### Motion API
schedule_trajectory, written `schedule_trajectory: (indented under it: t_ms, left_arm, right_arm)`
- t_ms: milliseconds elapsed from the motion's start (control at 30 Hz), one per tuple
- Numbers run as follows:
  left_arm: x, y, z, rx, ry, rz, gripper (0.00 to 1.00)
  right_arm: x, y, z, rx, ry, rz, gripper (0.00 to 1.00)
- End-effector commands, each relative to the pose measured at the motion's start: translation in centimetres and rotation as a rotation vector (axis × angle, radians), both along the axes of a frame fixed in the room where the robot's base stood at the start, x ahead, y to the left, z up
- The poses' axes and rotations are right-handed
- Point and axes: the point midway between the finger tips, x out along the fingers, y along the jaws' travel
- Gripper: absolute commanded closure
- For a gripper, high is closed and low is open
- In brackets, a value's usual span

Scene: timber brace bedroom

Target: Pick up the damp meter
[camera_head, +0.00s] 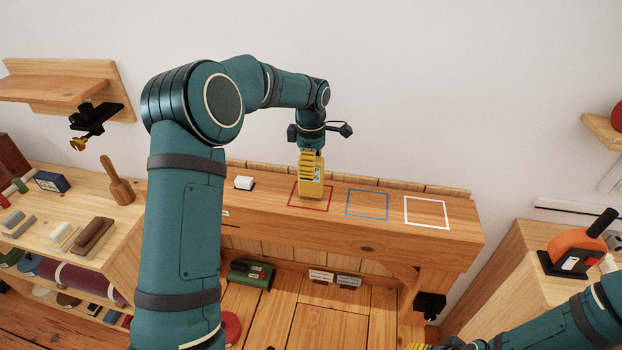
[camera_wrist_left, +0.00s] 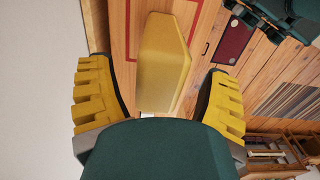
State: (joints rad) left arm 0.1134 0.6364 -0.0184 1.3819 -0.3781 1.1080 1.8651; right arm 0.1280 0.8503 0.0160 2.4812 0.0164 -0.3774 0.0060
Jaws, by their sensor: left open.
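The damp meter, a yellow upright block with a pale label (camera_head: 313,188), stands on the wooden ledge inside the red outline (camera_head: 293,201). My left gripper (camera_head: 308,166) is right above and around its upper part, pointing down. In the left wrist view the yellow damp meter (camera_wrist_left: 165,55) lies between the two spread yellow fingers of the left gripper (camera_wrist_left: 160,80), with a gap on each side. The left gripper is open and holds nothing. Only a sliver of my right gripper (camera_head: 419,346) shows at the bottom edge of the head view; its jaws cannot be made out.
A blue outline (camera_head: 367,203) and a white outline (camera_head: 427,212) on the ledge are empty. The wall stands close behind the ledge.

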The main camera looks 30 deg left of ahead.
Motion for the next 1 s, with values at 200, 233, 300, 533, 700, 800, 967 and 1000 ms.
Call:
schedule_trajectory:
  t_ms: [200,233,300,533,700,800,967,1000]
  left_arm:
    - [0.0,0.0,-2.2,-0.001,-0.001,-0.001,0.22]
    - [0.0,0.0,-2.2,-0.001,-0.001,-0.001,0.22]
    - [0.0,0.0,-2.1,-0.001,-0.001,-0.001,0.22]
    - [0.0,0.0,-2.1,-0.001,-0.001,-0.001,0.74]
    - [0.0,0.0,-2.1,-0.001,-0.001,-0.001,0.95]
    - [0.0,0.0,-2.1,-0.001,-0.001,-0.001,1.00]
    - [0.0,0.0,-2.0,-0.001,-0.001,-0.001,1.00]
    - [0.0,0.0,-1.8,0.000,-0.002,0.000,1.00]
  right_arm:
    - [0.0,0.0,-0.2,0.000,0.000,0.000,0.53]
    - [0.0,0.0,-0.2,0.000,0.000,0.000,0.53]
    - [0.0,0.0,-0.2,0.000,0.000,0.000,0.53]
    - [0.0,0.0,-0.2,0.000,0.000,0.000,0.53]
    - [0.0,0.0,-0.2,0.000,0.000,0.000,0.53]
    - [0.0,0.0,-0.2,0.000,0.000,0.000,0.53]
    - [0.0,0.0,-0.2,0.000,0.000,0.000,0.53]
    - [0.0,0.0,-0.2,0.000,0.000,0.000,0.53]
